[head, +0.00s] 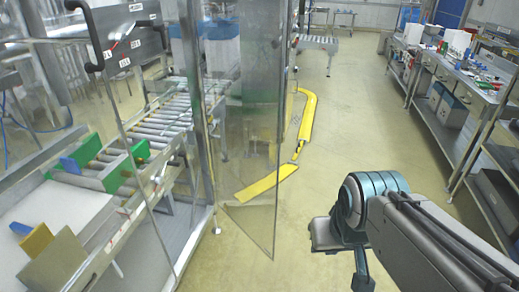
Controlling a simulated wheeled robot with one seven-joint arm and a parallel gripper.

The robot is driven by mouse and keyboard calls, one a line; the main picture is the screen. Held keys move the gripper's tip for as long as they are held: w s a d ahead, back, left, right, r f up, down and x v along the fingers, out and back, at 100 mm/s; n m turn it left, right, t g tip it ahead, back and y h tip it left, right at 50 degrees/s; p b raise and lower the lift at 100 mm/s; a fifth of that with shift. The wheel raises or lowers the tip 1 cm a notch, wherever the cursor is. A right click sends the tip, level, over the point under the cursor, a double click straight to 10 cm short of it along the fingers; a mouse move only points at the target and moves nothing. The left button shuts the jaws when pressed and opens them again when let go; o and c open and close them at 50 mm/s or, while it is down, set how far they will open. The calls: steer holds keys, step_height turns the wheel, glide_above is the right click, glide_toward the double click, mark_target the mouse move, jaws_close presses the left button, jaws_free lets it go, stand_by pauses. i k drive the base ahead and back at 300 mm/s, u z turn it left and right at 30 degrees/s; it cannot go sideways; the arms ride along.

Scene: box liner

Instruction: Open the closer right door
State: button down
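A clear door panel (248,150) with a thin metal edge stands in the middle of the head view, beside an upright post of the machine enclosure. It stands out at an angle over the floor, with its lower corner toward me. Another clear panel at the left carries a black bar handle (92,38). My gripper (345,258) is at the lower right, low over the floor, to the right of the door panel and apart from it. The arm's joint partly hides it, and its finger gap is unclear. I see nothing held.
A roller conveyor (160,128) with green guides runs behind the panels. Yellow floor guards (266,184) lie behind and beside the door panel. A long workbench (462,80) with items lines the right side. The floor (375,130) between is clear.

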mark_target(276, 44)
steer(key=u, duration=0.45)
steer(key=i, duration=1)
steer(key=u, duration=0.15)
